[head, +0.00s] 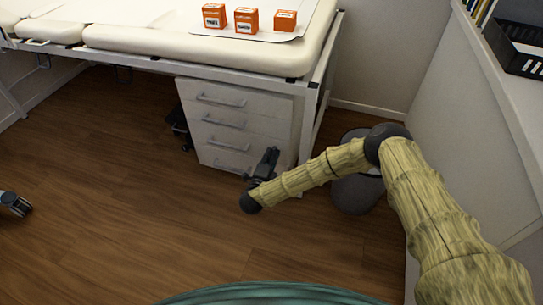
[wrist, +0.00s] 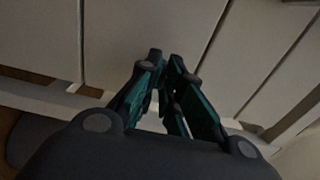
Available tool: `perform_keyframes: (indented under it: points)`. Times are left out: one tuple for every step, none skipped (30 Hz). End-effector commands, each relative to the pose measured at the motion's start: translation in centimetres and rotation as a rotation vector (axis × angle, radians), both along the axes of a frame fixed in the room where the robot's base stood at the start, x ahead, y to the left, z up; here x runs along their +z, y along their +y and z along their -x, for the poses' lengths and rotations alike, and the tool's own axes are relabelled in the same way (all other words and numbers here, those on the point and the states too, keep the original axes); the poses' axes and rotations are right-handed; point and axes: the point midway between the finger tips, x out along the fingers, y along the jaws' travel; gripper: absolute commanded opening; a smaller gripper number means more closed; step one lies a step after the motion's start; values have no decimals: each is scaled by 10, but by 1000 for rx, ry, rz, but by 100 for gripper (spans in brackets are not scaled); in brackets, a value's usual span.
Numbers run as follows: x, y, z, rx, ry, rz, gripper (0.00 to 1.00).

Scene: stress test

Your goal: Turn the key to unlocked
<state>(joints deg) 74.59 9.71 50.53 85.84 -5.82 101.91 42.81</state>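No key or lock can be made out in either view. A white drawer unit (head: 240,122) with grey handles stands under the exam table. My gripper (head: 268,158) is low in front of the unit's lower drawers, at the end of my arm. In the wrist view, the dark and teal fingers of my gripper (wrist: 164,64) point toward pale panels, with their tips close together. A narrow dark gap shows between them, and I cannot tell whether they hold anything.
The padded exam table (head: 200,45) overhangs the drawer unit and bears three orange boxes (head: 246,20). A grey bin (head: 357,190) stands on the floor behind my arm. A white counter (head: 510,75) with a black tray (head: 518,48) is at right. The wooden floor (head: 110,215) at left is mostly clear.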

Motion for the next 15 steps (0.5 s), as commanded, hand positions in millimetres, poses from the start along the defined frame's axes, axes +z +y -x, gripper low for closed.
perform_keyframes:
  points:
    - [0,0,0,0,0,0,0]
    - [0,0,0,0,0,0,0]
    - [0,0,0,0,0,1,0]
    - [0,0,0,0,1,2,0]
    - [0,0,0,0,1,4,0]
    - [1,0,0,1,3,9,0]
    - [1,0,0,1,4,12,0]
    - [1,1,0,1,6,18,0]
    - [2,1,0,1,9,28,0]
    - [2,0,0,1,11,37,0]
    - [2,0,0,1,15,49,0]
    - [2,0,0,0,20,66,0]
    - [3,0,0,1,25,80,0]
    - [3,1,0,1,30,95,0]
    - [4,1,0,2,37,121,0]
